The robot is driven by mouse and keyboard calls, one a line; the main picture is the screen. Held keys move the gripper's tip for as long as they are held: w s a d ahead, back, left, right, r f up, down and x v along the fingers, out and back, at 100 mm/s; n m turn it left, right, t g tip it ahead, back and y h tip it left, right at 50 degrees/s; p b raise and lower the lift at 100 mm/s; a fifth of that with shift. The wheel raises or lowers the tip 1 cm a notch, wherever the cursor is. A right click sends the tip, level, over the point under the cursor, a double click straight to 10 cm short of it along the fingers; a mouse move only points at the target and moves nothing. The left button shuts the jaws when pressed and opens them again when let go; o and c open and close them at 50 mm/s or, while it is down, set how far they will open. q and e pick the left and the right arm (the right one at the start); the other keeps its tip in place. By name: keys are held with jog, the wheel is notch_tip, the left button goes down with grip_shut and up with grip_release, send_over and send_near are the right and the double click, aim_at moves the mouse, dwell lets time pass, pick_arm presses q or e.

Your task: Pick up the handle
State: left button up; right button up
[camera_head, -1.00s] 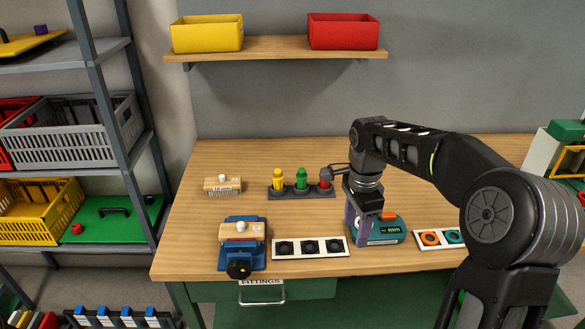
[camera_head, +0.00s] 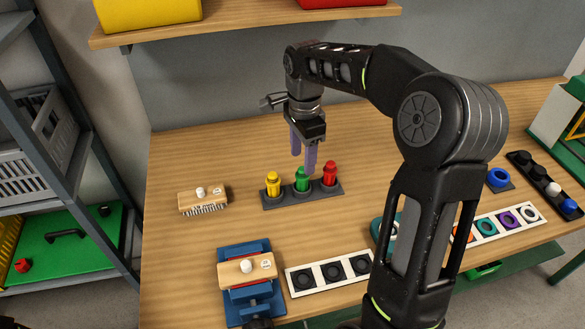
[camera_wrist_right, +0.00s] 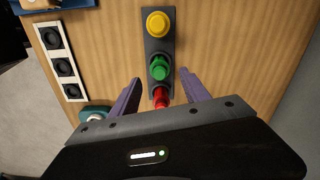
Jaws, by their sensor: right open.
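A dark holder (camera_head: 331,191) on the bench carries three upright knob-shaped pieces: yellow (camera_head: 273,183), green (camera_head: 302,178) and red (camera_head: 330,172). I cannot tell which thing is the task's handle; a black bar handle (camera_head: 66,236) also lies on a green board at left. My right gripper (camera_head: 303,160) points down, open and empty, just above and behind the green piece. In the right wrist view, its purple fingers stand apart, with the green piece (camera_wrist_right: 160,68) between and beyond the tips and the red piece (camera_wrist_right: 161,97) partly hidden. My left gripper is out of view.
A wooden brush (camera_head: 203,199) lies left of the holder. A blue fixture (camera_head: 236,299) bears another wooden block in front. A white strip with black sockets (camera_head: 290,282) lies nearby. My right arm hides part of the bench's right side. Bare wood lies behind the holder.

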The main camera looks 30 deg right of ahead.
aim_at(303, 177)
jog(key=shift+s, duration=0.2)
jog(key=shift+w+f, duration=0.1)
jog(key=shift+f, duration=1.15)
jog(key=shift+d+f+p, duration=0.1)
jog(key=shift+f+p, duration=0.9)
jog(key=shift+f, duration=1.6)
jog(key=shift+w, duration=0.1)
grip_shut()
